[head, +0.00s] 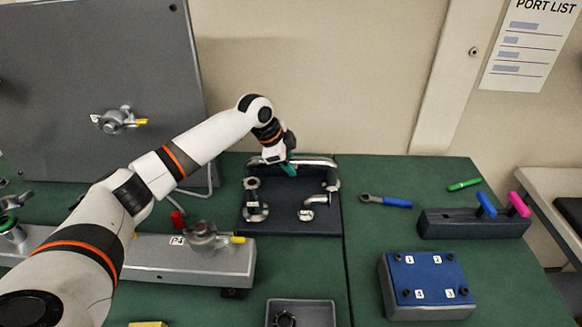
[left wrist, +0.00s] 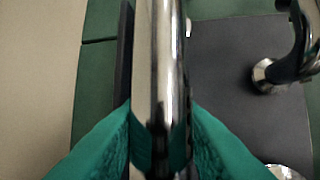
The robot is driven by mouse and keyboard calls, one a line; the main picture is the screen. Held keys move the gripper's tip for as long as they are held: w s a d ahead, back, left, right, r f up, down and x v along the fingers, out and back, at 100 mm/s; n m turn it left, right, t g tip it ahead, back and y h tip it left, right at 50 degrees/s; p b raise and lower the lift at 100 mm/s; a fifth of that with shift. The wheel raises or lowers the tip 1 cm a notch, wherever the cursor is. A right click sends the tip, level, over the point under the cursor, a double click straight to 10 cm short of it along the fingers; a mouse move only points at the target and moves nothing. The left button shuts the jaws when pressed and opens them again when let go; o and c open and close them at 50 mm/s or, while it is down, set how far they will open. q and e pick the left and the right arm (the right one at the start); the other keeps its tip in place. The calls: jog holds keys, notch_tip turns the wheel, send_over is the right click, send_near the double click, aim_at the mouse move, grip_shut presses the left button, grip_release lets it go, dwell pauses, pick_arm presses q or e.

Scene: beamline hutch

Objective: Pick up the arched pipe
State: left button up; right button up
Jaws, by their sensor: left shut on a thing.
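The arched pipe (head: 316,161) is a shiny chrome tube along the back of a dark board (head: 285,225); its right side bends down towards the front. The gripper hides part of the pipe. I cannot tell whether the pipe touches the board. My right gripper is not in view.
A short chrome elbow (head: 316,200) and flanged fittings (head: 255,212) stand on the board in front. A blue-handled wrench (head: 386,201) lies to the right, with a numbered block (head: 428,285) and a dark tool rack (head: 470,224). A grey tray (head: 302,312) is at the front.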

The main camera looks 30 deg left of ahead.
pick_arm(q)
notch_tip(320, 180, up, 9)
jog(key=shift+w+r+b, duration=0.1)
jog(key=shift+b, duration=0.65)
jog(key=shift+r, duration=0.45)
